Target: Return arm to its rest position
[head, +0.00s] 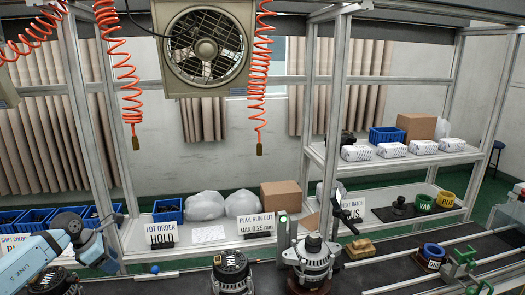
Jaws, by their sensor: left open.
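My left arm comes in from the lower left, and its left gripper (112,242) is at the left side, above the near edge of the bench. It is open, with nothing seen between its fingers. It is apart from the alternators. One alternator (231,272) stands at the bottom centre. A second alternator (314,260) stands to its right, by a fixture with a small green light. Part of another dark alternator (56,281) shows at the lower left, partly behind my arm. My right gripper is not in view.
Blue bins (168,210) and white bags (205,206) sit on the shelf behind. Metal shelf posts (89,130) rise near my left arm. Orange coiled hoses (258,70) hang from above. Rails (400,255) and coloured rings (432,251) lie to the right.

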